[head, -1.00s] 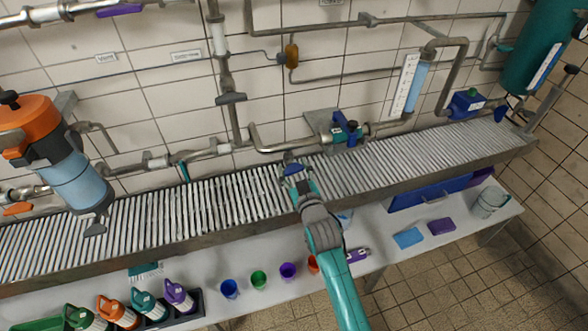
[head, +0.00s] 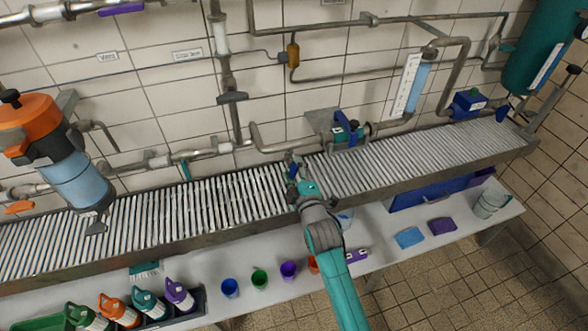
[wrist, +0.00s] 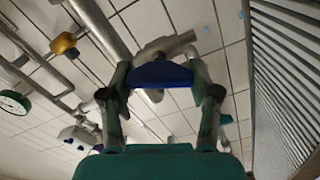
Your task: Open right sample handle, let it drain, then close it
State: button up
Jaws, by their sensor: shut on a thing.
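The right sample handle is a small blue lever (head: 292,171) on a short grey valve at the wall pipe, above the slatted grating. In the wrist view the blue handle (wrist: 162,75) lies crosswise between the two fingers, with grey pipe metal behind it. My gripper (head: 293,168) is at the handle, its fingers (wrist: 161,82) closed on the handle's two sides. In the head view my gripper partly hides the handle and its valve. I cannot make out any liquid flowing.
The slatted grating (head: 230,205) runs below the pipes. A green-and-blue pump unit (head: 347,133) sits close right of my gripper. Coloured cups, including a green cup (head: 259,280), and spray bottles stand on the lower bench. An orange-topped blue filter housing (head: 78,188) is at left.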

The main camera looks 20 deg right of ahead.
jog(key=n, duration=0.5)
jog(key=shift+f, duration=0.15)
dwell(0.6)
jog(key=o, duration=1.2)
jog(key=shift+c, duration=0.2)
jog(key=shift+s, duration=0.15)
jog(key=s, duration=1.1)
jog(key=shift+s, duration=0.4)
